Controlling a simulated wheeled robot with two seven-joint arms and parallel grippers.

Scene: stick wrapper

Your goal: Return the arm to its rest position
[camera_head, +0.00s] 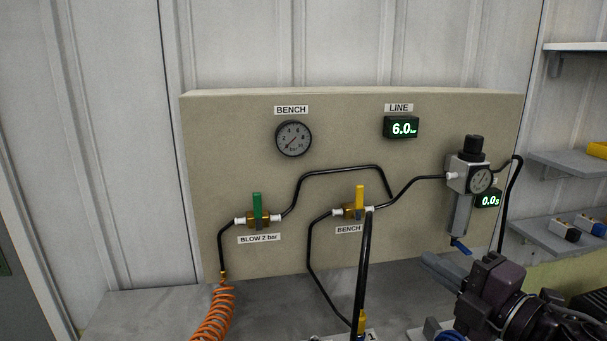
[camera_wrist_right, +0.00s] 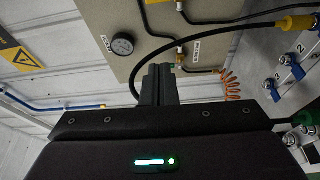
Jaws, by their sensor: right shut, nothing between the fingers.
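My right gripper (camera_head: 434,266) comes in from the lower right in the head view, in front of the panel's lower right part. Its grey fingers point left and look empty. In the right wrist view the fingers (camera_wrist_right: 158,72) are together with nothing between them. They appear in front of the panel, and no touch with it shows. My left gripper is in neither view.
The beige panel (camera_head: 230,150) carries a round gauge (camera_head: 293,139), a green-handled valve (camera_head: 257,208), a yellow-handled valve (camera_head: 360,200) and a regulator (camera_head: 468,180). An orange coiled hose (camera_head: 213,315) hangs at lower left. Shelves (camera_head: 570,165) stand at right. Black hoses cross the panel.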

